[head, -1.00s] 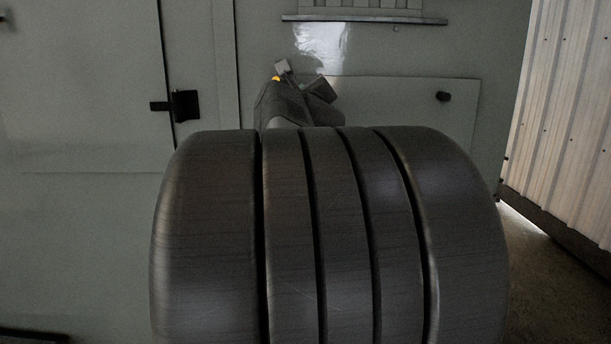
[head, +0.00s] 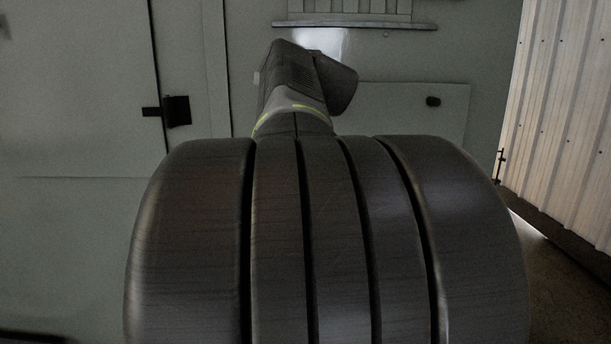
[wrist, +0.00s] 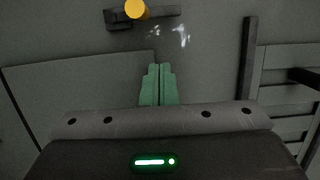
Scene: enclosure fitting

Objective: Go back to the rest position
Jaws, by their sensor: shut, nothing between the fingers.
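My gripper (wrist: 158,84) shows in the wrist view as two green fingers side by side with no visible gap, shut and empty. It points toward the grey enclosure face and stands apart from it as far as I can see. In the head view my own arm fills the lower middle and hides the gripper.
A yellow-orange round part (wrist: 136,8) shows at the top of the wrist view, by a dark bracket. A louvred vent with a ledge (head: 355,24) is high on the enclosure. A corrugated wall (head: 565,110) stands at the right, with open floor (head: 560,270) below it.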

